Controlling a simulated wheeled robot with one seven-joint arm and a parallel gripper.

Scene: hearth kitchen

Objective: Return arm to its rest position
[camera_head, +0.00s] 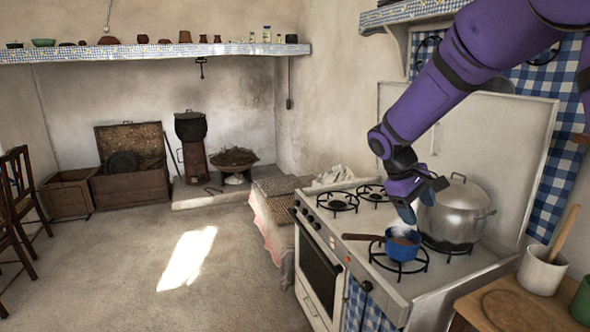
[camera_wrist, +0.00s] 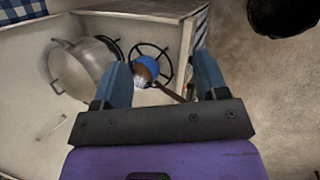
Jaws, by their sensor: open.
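My purple arm reaches in from the upper right over the white stove (camera_head: 405,280). My gripper (camera_head: 412,208) is open, just above a small blue saucepan (camera_head: 402,250) that stands on the front right burner. The saucepan's brown handle (camera_head: 362,237) points left. In the wrist view, my two blue fingers (camera_wrist: 161,80) stand wide apart with nothing held between them. The blue saucepan (camera_wrist: 149,64) and its burner show beyond the fingertips. A large silver pot (camera_head: 456,212) with a lid stands close to the right of my gripper; it also shows in the wrist view (camera_wrist: 82,70).
The stove's raised white lid (camera_head: 505,150) stands behind the burners. A wooden counter (camera_head: 480,305) at the lower right holds a pot with a wooden spoon (camera_head: 541,270). A patterned shelf (camera_head: 400,12) hangs above. The floor to the left is clear.

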